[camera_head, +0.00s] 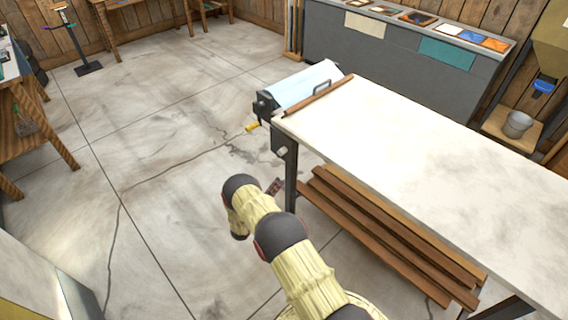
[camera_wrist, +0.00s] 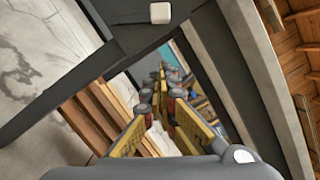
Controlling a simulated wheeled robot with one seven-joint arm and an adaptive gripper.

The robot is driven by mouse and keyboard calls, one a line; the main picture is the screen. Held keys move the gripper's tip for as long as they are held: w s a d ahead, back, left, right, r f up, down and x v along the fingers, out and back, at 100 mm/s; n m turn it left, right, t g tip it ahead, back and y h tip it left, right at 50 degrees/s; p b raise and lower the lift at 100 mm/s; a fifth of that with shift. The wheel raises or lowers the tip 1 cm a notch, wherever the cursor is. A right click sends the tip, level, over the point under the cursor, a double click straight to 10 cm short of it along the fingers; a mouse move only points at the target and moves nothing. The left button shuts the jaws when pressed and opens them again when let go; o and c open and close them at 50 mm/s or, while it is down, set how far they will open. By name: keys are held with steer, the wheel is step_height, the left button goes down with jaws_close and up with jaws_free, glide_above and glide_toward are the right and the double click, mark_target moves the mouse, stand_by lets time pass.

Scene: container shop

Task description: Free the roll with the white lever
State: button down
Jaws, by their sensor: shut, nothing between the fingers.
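The roll (camera_head: 305,84) is pale blue-white and lies across the far left end of the workbench, in a dark holder (camera_head: 264,104). A yellow crank handle (camera_head: 252,127) sticks out at its left. The small white lever (camera_head: 282,151) sits on a dark plate below the bench's corner; in the wrist view its white end (camera_wrist: 160,13) shows at the top, apart from my fingers. My gripper (camera_wrist: 162,75) is shut and empty, below the lever in the wrist view. In the head view only a little of my gripper (camera_head: 274,187) shows past my arm, low beside the bench leg.
The pale bench top (camera_head: 430,140) is bare except for a brown bar (camera_head: 320,95) beside the roll. Brown planks (camera_head: 390,235) lie under the bench, close to my arm. A dark bench leg (camera_head: 291,180) stands near my gripper. Open concrete floor lies to the left.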

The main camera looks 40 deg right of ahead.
mark_target(280, 154)
steer(key=w+d+r+b, duration=0.3)
steer(key=w+d, duration=0.3)
steer(key=d, duration=0.3)
steer(key=shift+w+b, duration=0.15)
steer(key=shift+b, duration=0.75)
steer(key=shift+d+r, duration=0.1)
